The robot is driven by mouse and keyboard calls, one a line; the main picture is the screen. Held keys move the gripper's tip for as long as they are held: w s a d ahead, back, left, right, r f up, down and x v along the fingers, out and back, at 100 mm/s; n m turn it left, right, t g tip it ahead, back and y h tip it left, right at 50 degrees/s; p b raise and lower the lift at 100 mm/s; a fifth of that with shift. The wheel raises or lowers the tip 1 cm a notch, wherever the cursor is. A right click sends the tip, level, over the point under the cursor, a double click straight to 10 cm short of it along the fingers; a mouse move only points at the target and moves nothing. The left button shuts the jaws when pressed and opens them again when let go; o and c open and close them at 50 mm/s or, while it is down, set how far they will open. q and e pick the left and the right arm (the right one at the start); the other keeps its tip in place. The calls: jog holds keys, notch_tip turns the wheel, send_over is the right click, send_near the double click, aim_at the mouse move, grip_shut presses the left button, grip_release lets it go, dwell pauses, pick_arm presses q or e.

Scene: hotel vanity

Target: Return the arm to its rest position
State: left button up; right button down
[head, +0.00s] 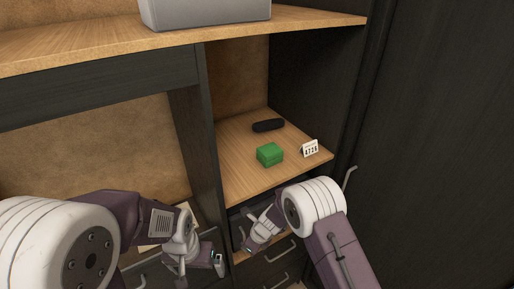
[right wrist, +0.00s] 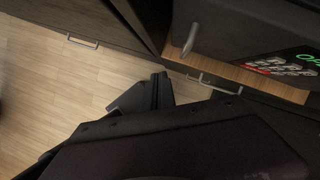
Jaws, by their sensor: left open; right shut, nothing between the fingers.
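My left gripper (head: 200,266) is open and empty in the lower middle of the head view, in front of the dark drawer fronts. My right gripper (head: 248,246) is just to its right, below the wooden shelf's front edge, and touches nothing that I can make out. In the right wrist view, its dark fingers (right wrist: 158,92) are shut together with nothing between them, above the wood floor.
The wooden shelf (head: 238,180) holds a green box (head: 270,154), a black object (head: 268,125) and a small white number card (head: 310,148). A grey box (head: 205,12) stands on the top board. Drawer handles (head: 280,251) stick out below. A dark keypad unit (right wrist: 255,40) shows in the right wrist view.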

jog(key=w+d+t+b, duration=0.3)
jog(key=w+d+b, duration=0.35)
jog(key=b, duration=0.65)
jog(key=s+d+f+n+g+h+b, duration=0.1)
jog(key=s+d+f+n+h+b, duration=0.1)
jog(key=s+d+n, duration=0.7)
jog(key=s+d+f+n+g+h+b, duration=0.1)
jog(key=s+d+f+n+b, duration=0.3)
jog(key=s+n, duration=0.9)
jog(key=shift+s+d+n+g+h+b, duration=0.45)
jog(key=shift+d+g+b, duration=0.55)
jog(key=shift+d, duration=1.4)
